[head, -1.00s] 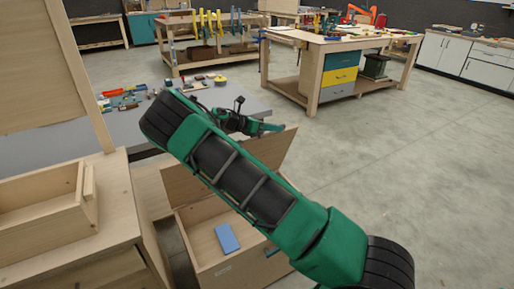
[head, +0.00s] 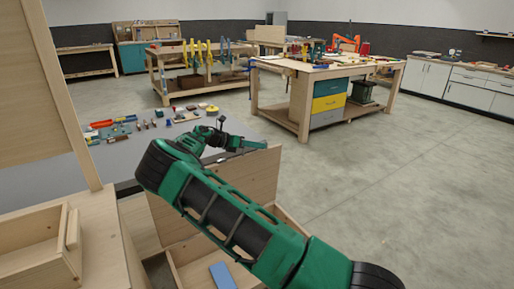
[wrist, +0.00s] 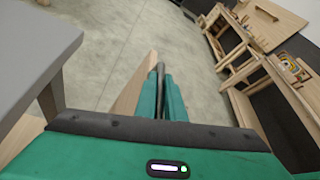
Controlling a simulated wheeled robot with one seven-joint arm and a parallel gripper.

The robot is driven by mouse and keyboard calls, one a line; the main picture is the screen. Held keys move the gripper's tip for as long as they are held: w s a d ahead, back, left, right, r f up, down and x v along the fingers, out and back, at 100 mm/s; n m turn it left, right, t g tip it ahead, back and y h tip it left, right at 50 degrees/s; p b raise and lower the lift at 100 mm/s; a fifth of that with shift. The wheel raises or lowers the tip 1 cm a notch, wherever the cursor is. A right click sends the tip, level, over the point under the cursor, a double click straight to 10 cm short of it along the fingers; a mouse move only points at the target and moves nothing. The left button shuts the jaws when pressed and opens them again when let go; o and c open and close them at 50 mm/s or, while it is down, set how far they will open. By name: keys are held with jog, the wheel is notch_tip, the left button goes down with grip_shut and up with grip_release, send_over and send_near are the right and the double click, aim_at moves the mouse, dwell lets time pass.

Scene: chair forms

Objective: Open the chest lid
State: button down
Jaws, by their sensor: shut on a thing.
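The wooden chest (head: 187,262) stands low in the middle of the head view, with its interior partly visible. Its wooden lid (head: 262,178) is swung up and stands steeply above the box. My gripper (head: 256,144) is at the lid's upper right edge in the head view. In the wrist view the green fingers of my gripper (wrist: 161,92) are close together, with the lid (wrist: 136,84) right beside them on the left. They are shut on the lid's edge or a dark part on it; I cannot tell which. My arm hides part of the chest and lid.
A blue block (head: 222,276) lies inside the chest. A grey table (head: 100,165) with small tools stands behind and left. A wooden cabinet with an open drawer (head: 35,240) is at the left. Workbenches (head: 300,105) stand farther back. The floor to the right is clear.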

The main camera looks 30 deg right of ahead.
jog(key=c, duration=2.1)
grip_release()
jog(key=shift+s+d, duration=0.1)
jog(key=shift+a, duration=0.2)
jog(key=v, duration=1)
jog(key=shift+w+a+r, duration=0.1)
jog(key=shift+w+a, duration=0.15)
jog(key=shift+a, duration=0.15)
jog(key=shift+w, duration=0.1)
